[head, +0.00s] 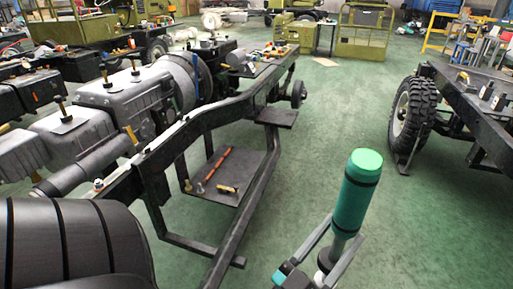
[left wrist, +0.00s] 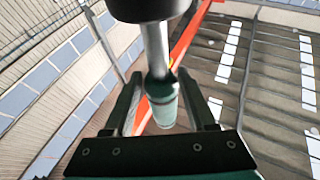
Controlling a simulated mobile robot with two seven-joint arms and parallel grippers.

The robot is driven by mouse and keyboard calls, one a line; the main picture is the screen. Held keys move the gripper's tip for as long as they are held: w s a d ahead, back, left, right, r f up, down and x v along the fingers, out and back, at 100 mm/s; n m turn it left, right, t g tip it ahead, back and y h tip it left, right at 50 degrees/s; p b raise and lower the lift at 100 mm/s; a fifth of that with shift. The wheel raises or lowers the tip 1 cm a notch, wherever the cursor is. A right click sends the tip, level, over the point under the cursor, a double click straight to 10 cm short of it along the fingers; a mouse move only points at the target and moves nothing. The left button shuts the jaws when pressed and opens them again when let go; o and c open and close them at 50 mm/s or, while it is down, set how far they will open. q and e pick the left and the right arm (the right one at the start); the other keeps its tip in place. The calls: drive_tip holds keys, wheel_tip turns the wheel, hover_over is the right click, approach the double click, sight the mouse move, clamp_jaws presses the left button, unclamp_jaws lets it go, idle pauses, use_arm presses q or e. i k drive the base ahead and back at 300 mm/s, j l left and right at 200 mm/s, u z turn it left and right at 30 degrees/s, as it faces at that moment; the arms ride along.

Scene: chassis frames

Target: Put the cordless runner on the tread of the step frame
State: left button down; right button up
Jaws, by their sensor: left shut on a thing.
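The cordless runner (head: 358,195) is a green cylinder with black bands, a bright green end and a thinner grey metal shaft. My left gripper (head: 344,232) is shut around it and holds it up, slightly tilted, at the lower right of the head view. In the left wrist view the runner (left wrist: 163,108) sits between the fingers of my left gripper (left wrist: 159,78). The step frame (head: 241,226) is the black bar structure hanging from the chassis, left of the gripper and apart from it. Its tread (head: 222,190) is a dark low plate. My right gripper is not in view.
On the tread lie a red-orange rod (head: 215,168) and small brass-coloured pieces (head: 227,189). The chassis rail (head: 208,122) with grey machinery overhangs the frame. A second chassis with a tyre (head: 412,115) stands at right. Green floor (head: 310,150) between them is clear.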

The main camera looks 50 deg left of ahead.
sight(230, 185)
drive_tip(key=i+l+u, duration=0.2)
drive_tip(key=i, duration=0.2)
drive_tip(key=i+u, duration=0.2)
drive_tip(key=i, duration=0.2)
drive_tip(key=i+l+u, duration=0.2)
drive_tip(key=i, duration=0.2)
drive_tip(key=i+u, duration=0.35)
drive_tip(key=i, duration=0.2)
drive_tip(key=i+u, duration=1)
drive_tip(key=u, duration=0.25)
drive_tip(key=i+l+u, duration=0.15)
drive_tip(key=u, duration=0.25)
drive_tip(key=i+u, duration=0.4)
drive_tip(key=i+l+u, duration=0.15)
drive_tip(key=i+u, duration=0.25)
drive_tip(key=k, duration=0.1)
